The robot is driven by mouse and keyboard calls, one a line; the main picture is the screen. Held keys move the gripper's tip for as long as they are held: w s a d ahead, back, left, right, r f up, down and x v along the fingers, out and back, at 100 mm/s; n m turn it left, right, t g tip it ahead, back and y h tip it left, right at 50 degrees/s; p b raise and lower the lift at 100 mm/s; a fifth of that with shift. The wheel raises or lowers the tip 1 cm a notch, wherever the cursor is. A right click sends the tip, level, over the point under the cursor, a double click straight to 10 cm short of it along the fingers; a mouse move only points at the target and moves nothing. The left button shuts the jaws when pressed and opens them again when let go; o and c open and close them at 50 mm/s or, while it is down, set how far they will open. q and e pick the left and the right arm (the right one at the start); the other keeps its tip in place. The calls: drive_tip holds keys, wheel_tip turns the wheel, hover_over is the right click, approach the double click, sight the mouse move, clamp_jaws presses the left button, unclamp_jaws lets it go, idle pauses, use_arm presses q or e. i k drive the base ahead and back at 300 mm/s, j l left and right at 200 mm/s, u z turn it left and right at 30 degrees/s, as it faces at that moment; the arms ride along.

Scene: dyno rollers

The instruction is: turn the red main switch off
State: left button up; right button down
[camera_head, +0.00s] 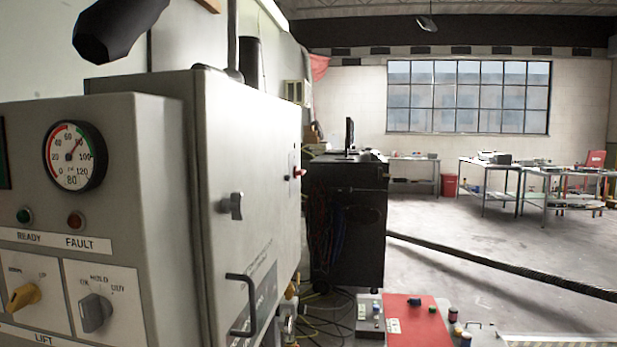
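A small red knob (299,173) sticks out from the right side of the grey cabinet (250,130), seen almost edge-on. It may be the red main switch, but its turn position cannot be told from here. The cabinet's front door carries a grey latch (232,206) and a black bar handle (242,304). Neither of my grippers shows in the head view.
A control panel (110,230) with a gauge (75,156), a yellow knob (24,297) and a grey knob (95,312) stands close at left. A black rack (346,225) stands beyond the cabinet. Cables lie on the floor; open floor (440,215) extends at right.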

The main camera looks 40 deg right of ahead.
sight(297, 172)
drive_tip(key=k+z, duration=0.15)
drive_tip(key=z, duration=0.25)
drive_tip(key=k+z, duration=0.15)
drive_tip(key=z, duration=0.2)
